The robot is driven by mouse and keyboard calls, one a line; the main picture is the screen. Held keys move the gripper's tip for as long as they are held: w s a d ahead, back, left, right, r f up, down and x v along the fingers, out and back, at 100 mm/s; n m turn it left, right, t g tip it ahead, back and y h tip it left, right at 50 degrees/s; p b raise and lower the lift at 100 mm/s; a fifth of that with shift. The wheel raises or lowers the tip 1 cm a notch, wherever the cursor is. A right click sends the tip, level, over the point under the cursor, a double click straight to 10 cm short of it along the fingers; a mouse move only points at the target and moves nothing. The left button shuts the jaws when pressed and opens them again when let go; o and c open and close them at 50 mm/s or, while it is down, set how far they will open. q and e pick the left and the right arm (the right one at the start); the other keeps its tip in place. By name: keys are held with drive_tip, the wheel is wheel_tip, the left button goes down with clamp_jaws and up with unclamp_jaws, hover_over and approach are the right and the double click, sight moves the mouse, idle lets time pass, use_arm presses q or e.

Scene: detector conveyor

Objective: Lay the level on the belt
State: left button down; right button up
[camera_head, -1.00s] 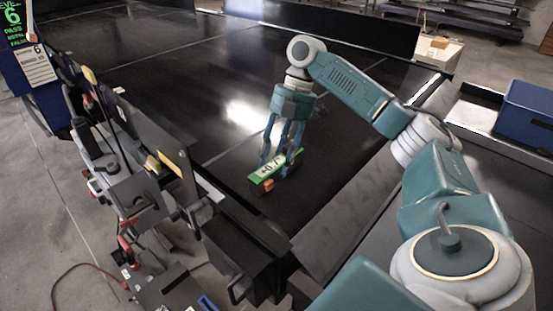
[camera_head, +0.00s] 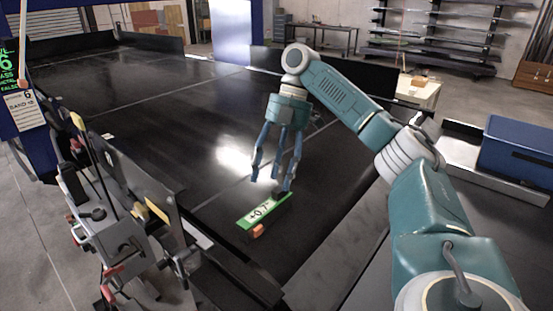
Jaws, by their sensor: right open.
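The level (camera_head: 263,212) is a short green bar with a white readout and an orange end piece. It lies on the black conveyor belt (camera_head: 170,105), near the belt's front edge. My right gripper (camera_head: 270,184) is open and empty just above the level, with its fingers pointing down and spread apart. The level's far end is close under the fingers; I cannot tell whether one fingertip still touches it. My left gripper is not in view.
A metal bracket assembly (camera_head: 105,225) stands along the belt's front left side. A blue case (camera_head: 518,148) sits on the right. A low dark wall (camera_head: 335,75) runs behind the belt. The belt's middle and far left are clear.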

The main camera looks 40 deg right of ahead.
drive_tip(key=shift+v, duration=1.7)
drive_tip(key=shift+f, duration=0.1)
